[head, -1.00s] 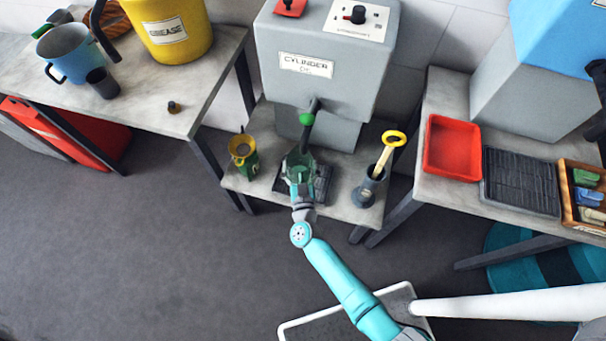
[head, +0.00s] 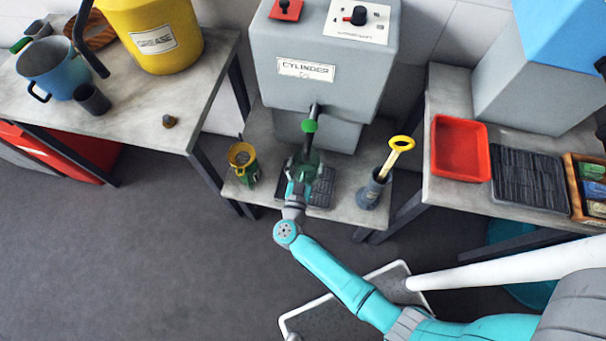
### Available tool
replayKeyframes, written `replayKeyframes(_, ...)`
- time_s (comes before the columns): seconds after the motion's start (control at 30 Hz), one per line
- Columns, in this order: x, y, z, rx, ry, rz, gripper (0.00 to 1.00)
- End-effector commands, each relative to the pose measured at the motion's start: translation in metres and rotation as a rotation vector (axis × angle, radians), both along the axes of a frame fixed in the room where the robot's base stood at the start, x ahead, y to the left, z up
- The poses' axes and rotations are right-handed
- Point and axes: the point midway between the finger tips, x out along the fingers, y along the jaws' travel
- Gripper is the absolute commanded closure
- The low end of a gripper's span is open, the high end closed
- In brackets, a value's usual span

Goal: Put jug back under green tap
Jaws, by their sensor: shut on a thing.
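The green tap (head: 309,127) sticks out from the front of the grey cylinder oil tank (head: 312,92). A green see-through jug (head: 304,166) is below the tap, over a dark drip grid (head: 322,188) on the low bench. My gripper (head: 300,184) reaches in from the front and is shut on the jug. The gripper fingers and the arm hide part of the jug. I cannot tell whether the jug's base touches the grid.
A yellow-and-green funnel can (head: 243,163) stands left of the grid, and a grey pot (head: 373,190) with a yellow-handled tool stands right. The right bench holds a red tray (head: 460,148) and a black tray (head: 528,178). The left bench holds a grease bucket (head: 155,35) and a blue mug (head: 55,68).

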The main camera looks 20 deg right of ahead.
Motion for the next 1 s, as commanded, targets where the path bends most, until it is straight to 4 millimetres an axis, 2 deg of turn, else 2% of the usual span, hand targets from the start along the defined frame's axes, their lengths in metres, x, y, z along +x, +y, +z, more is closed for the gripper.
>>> replayKeyframes(0.13,0.001,0.000,-0.023,-0.001,0.001,0.001,0.79)
replayKeyframes(0.37,0.001,0.001,-0.039,-0.001,-0.001,0.001,0.79)
replayKeyframes(0.6,0.001,0.001,-0.065,-0.001,-0.002,0.002,0.79)
replayKeyframes(1.0,0.001,0.001,-0.070,0.000,-0.003,0.002,0.79)
